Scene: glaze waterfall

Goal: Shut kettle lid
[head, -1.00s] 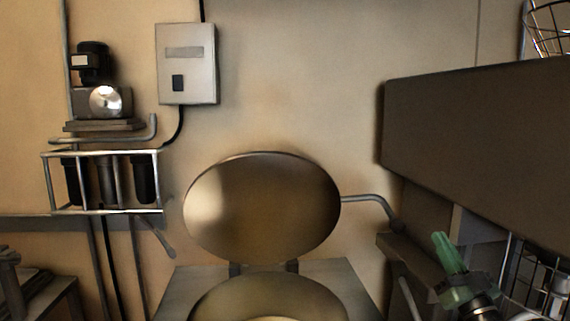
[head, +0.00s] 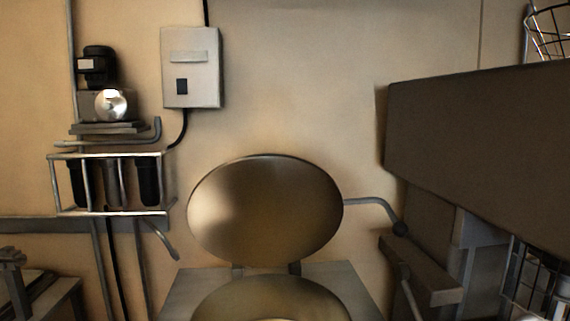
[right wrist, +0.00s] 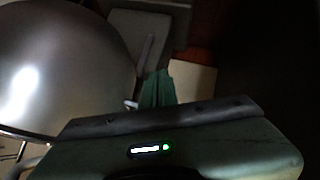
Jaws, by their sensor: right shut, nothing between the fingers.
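The kettle lid (head: 265,212) is a round bronze-grey disc. It stands raised, hinged at the back of the kettle (head: 270,300), whose round top shows at the bottom edge of the head view. A bent grey handle (head: 372,203) reaches out from the lid's right side and ends in a dark knob. In the right wrist view my right gripper (right wrist: 157,88) has its green fingers together and empty. A large curved metal surface (right wrist: 60,70) lies to their left, apart from them; I cannot tell whether it is lid or kettle body. My left gripper is out of view.
A large dark brown panel (head: 480,150) juts in at right, above a grey ledge (head: 425,275) and a wire rack (head: 535,285). A grey control box (head: 191,68) and a filter unit (head: 110,182) hang on the wall at left. The air before the lid looks clear.

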